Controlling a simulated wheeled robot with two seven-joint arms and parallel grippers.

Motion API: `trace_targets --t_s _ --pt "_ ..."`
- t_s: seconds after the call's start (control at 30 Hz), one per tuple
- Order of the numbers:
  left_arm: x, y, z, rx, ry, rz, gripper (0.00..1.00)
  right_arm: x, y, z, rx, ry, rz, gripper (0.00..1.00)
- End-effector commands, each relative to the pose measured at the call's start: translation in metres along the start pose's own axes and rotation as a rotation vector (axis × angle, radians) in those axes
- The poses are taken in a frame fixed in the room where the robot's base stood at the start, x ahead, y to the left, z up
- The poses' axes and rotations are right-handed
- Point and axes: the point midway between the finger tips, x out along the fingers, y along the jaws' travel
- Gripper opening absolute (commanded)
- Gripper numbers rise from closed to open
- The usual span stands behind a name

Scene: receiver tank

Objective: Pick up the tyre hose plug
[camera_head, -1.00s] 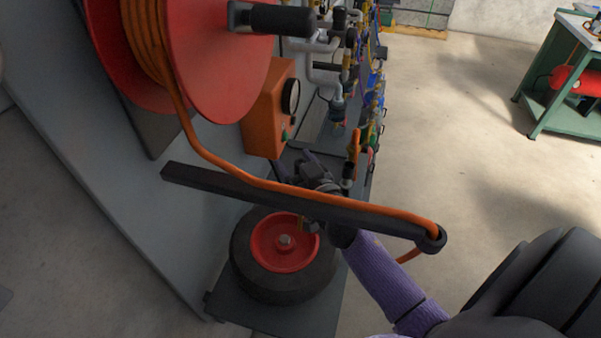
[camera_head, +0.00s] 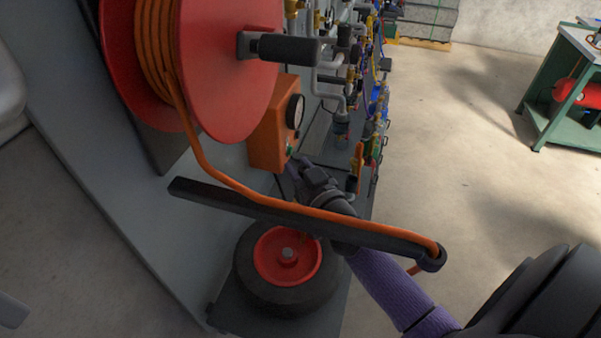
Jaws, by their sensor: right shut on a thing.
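My right gripper (camera_head: 300,172) is in the middle of the view, just right of the foot of an orange control box. Its arm reaches in from the lower right. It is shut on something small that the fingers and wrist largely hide. I cannot make out the tyre hose plug as a separate thing. A tyre with a red hub (camera_head: 287,256) lies on the grey base plate below the gripper. My left gripper is not in view.
A dark bar (camera_head: 225,201) carrying an orange hose (camera_head: 208,168) crosses in front of my right arm. A red hose reel (camera_head: 220,65) with a black handle stands upper left. Pipes and valves (camera_head: 335,85) crowd behind the gripper. The floor to the right is clear up to a green bench (camera_head: 546,125).

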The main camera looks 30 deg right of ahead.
Motion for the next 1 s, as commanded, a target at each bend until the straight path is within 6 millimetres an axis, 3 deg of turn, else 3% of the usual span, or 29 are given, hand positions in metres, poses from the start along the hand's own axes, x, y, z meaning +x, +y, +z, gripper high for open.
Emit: trace_targets --t_s 0.03,0.07,0.7,1.0 --pt "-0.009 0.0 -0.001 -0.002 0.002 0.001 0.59 0.0 0.0 -0.014 -0.001 0.003 -0.003 0.0" --pt "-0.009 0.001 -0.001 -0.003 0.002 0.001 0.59 -0.002 0.002 -0.015 0.0 0.0 -0.001 0.0" --pt "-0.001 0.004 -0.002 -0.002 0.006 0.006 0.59 -0.114 0.114 -0.008 -0.002 -0.004 0.0 0.0" --pt "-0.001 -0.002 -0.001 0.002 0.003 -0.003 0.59 -0.128 0.128 -0.009 0.0 0.0 -0.001 0.0"
